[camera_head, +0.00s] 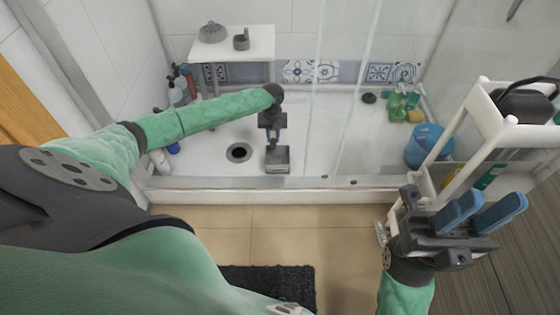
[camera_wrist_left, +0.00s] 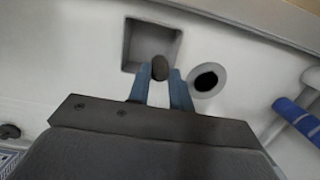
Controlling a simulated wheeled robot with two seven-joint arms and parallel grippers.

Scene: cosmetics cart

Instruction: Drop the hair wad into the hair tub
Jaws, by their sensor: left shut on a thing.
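The hair tub (camera_head: 277,169) is a small grey square open box on the white shower floor, and it looks empty in the left wrist view (camera_wrist_left: 127,48). My left gripper (camera_head: 272,143) points down beside and partly over it. In the wrist view, the blue fingers of this gripper (camera_wrist_left: 159,72) are shut on the dark brown hair wad (camera_wrist_left: 160,67). The wad appears over the tub's edge nearest the drain; its height is hard to tell. The wad is hidden in the head view. My right gripper (camera_head: 488,208) is open and empty outside the shower.
The round drain (camera_head: 238,152) lies just left of the tub. A white stool (camera_head: 262,40) stands behind. Bottles (camera_head: 178,88) stand at the left wall, and a blue container (camera_head: 424,142) and green bottles (camera_head: 397,104) stand at right. A white cart (camera_head: 452,132) is near my right gripper.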

